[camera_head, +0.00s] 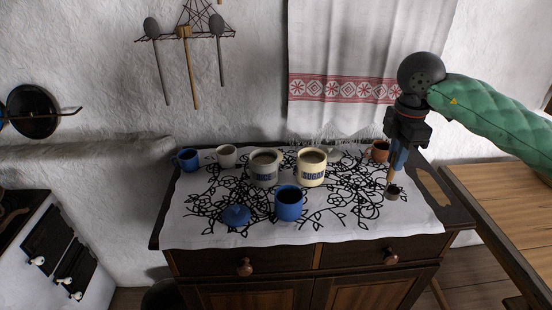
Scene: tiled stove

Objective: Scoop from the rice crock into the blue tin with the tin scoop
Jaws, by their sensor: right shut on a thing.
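The rice crock (265,175), cream with a dark RICE label, stands open near the middle of the cloth-covered cabinet. The blue tin (289,207) stands open in front of it, slightly to the right. A blue lid (236,216) with a knob lies left of the tin. My right gripper (396,160) points down over the right part of the cabinet, shut on the handle of the tin scoop (392,193). The scoop's small dark cup hangs below the gripper, right of the tin and apart from both vessels. My left gripper is not in view.
A cream SUGAR crock (312,172) stands right beside the rice crock. A blue mug (187,160), a white cup (226,156) and a brown pot (379,151) stand along the back. The front right of the white cloth (370,225) is free. Utensils hang on the wall.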

